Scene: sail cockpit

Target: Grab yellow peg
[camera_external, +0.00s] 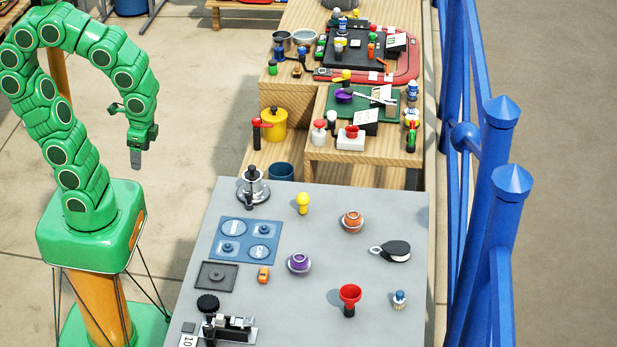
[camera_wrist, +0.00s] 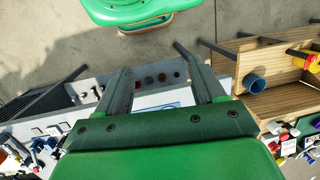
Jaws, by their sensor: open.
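The yellow peg (camera_external: 303,202) has a round knob on top and stands upright on the grey table (camera_external: 335,322), near its back edge, in the external view. My gripper (camera_external: 136,160) hangs pointing down from my green arm, to the left of the table and well away from the peg. In the wrist view the two dark fingers of my gripper (camera_wrist: 163,78) are spread apart with nothing between them. I cannot make out the yellow peg in the wrist view.
A silver pot-like item (camera_external: 253,187) and a blue panel (camera_external: 245,240) lie left of the peg. An orange-topped knob (camera_external: 352,221) is to its right, a purple one (camera_external: 299,263) in front. Wooden shelves (camera_external: 365,150) stand behind. A blue railing (camera_external: 500,200) runs along the right.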

